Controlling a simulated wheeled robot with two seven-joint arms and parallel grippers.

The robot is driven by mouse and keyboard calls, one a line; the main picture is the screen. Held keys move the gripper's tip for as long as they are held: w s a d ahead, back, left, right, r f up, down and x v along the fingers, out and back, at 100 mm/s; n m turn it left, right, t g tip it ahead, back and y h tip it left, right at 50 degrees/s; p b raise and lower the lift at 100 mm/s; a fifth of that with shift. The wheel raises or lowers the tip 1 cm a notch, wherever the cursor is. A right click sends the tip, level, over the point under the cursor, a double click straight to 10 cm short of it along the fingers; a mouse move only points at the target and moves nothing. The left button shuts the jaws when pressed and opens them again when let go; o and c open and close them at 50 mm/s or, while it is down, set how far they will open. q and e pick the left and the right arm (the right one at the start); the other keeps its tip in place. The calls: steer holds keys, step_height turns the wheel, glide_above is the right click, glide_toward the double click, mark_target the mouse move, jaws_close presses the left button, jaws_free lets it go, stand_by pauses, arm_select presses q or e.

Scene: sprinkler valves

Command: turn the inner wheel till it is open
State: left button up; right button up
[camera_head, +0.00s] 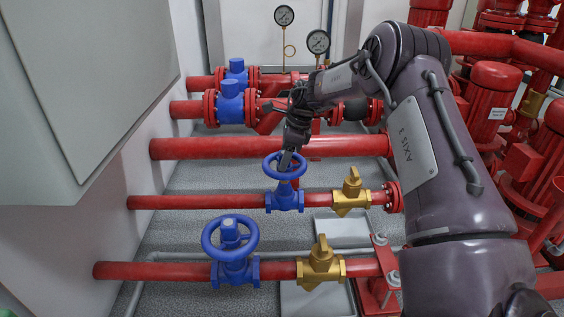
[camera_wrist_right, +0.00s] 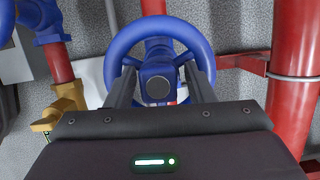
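The farther blue handwheel (camera_head: 270,172) sits on a blue valve (camera_head: 285,199) on a red pipe; the wrist view shows this wheel (camera_wrist_right: 118,45) from above, with its dark round hub (camera_wrist_right: 158,88). My right gripper (camera_head: 286,160) reaches down onto it. In the wrist view the two fingers of my right gripper (camera_wrist_right: 160,80) stand apart, one on each side of the hub, within or over the rim. A gap shows between hub and fingers; I cannot tell whether they touch the spokes. The nearer blue handwheel (camera_head: 207,240) is free. My left gripper is not in view.
Brass valves (camera_head: 351,193) (camera_head: 321,265) sit right of each blue valve. A grey cabinet (camera_head: 90,80) hangs at the left. Red pipes (camera_head: 220,148) and two gauges (camera_head: 318,42) are behind. Red pumps (camera_head: 490,100) crowd the right.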

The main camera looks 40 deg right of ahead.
steer(key=shift+a+r+p, duration=0.1)
steer(key=shift+r+p, duration=2.3)
steer(key=shift+r, duration=1.15)
steer(key=shift+f, duration=0.15)
